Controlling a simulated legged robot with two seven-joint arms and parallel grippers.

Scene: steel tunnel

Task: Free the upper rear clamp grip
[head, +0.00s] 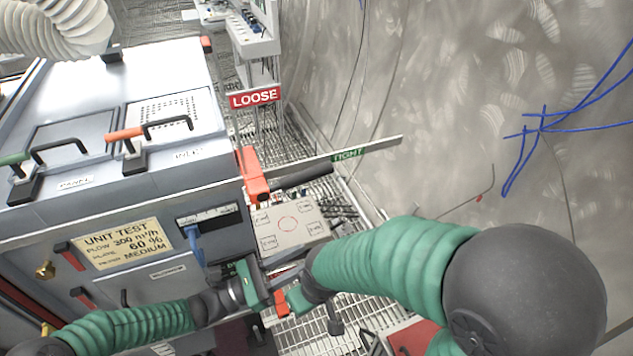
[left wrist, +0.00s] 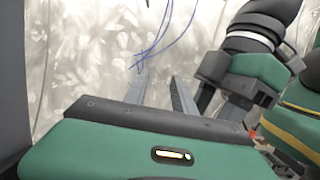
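A clamp with a red-orange bracket (head: 252,178) and a black grip (head: 302,178) is on the right side of the grey cabinet. Its grip points right, close to the green TIGHT label (head: 349,154) and away from the red LOOSE label (head: 255,97). My left gripper (head: 280,273) is below the clamp, apart from it. In the left wrist view, its two grey fingers (left wrist: 162,95) stand apart with nothing between them. My right gripper (head: 290,299) is low beside it, also away from the grip. Its fingers are not clear. I cannot tell which clamp is the upper rear one.
The cabinet top (head: 110,85) carries black handles and latches with a green grip (head: 15,158) and an orange grip (head: 125,134). Blue wires (head: 545,128) hang by the curved tunnel wall.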

